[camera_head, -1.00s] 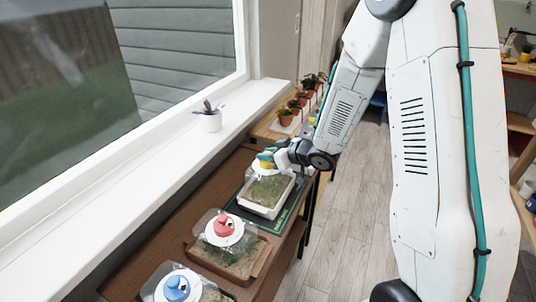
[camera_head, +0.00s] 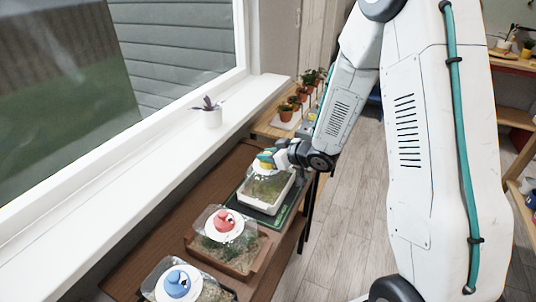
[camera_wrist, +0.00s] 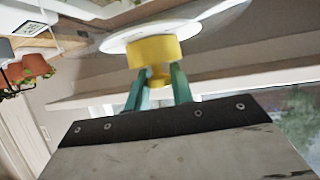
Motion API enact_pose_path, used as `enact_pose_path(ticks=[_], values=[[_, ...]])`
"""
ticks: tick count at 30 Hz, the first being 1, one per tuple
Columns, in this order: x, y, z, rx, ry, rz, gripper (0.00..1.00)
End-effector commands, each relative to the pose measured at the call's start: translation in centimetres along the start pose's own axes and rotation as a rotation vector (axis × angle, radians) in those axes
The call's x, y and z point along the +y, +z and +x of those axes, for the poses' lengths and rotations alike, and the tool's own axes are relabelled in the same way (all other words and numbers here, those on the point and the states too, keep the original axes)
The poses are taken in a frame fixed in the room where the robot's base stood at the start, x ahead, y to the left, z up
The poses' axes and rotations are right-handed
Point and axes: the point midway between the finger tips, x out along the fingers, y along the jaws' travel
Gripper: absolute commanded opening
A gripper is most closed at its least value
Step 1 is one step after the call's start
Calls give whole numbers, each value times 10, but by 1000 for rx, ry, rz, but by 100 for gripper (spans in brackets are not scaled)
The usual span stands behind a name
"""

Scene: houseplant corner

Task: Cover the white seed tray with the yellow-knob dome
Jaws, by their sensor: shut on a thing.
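The white seed tray (camera_head: 262,206) stands on a dark green mat at the far end of the brown bench. The dome's yellow knob (camera_head: 265,160) is above the tray, with a white disc below it. In the wrist view the yellow knob (camera_wrist: 153,52) sits between the green fingertips of my gripper (camera_wrist: 157,78), under the white disc (camera_wrist: 180,32). My gripper (camera_head: 272,158) is shut on the knob. The clear dome (camera_head: 266,181) is hard to make out; it appears over the tray, but I cannot tell whether it rests on the rim.
A brown tray (camera_head: 247,262) under a red-knob dome (camera_head: 223,222) and another under a blue-knob dome (camera_head: 177,285) stand nearer on the bench. Small potted plants (camera_head: 287,113) are behind. A white pot (camera_head: 212,117) stands on the sill (camera_head: 150,175). Floor is clear at right.

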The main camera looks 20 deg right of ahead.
Motion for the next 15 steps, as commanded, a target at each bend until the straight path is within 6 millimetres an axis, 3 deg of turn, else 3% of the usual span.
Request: enact_pose_path(ticks=[14,15], values=[[0,2,1,0,0,0,0],[0,2,1,0,0,0,29]])
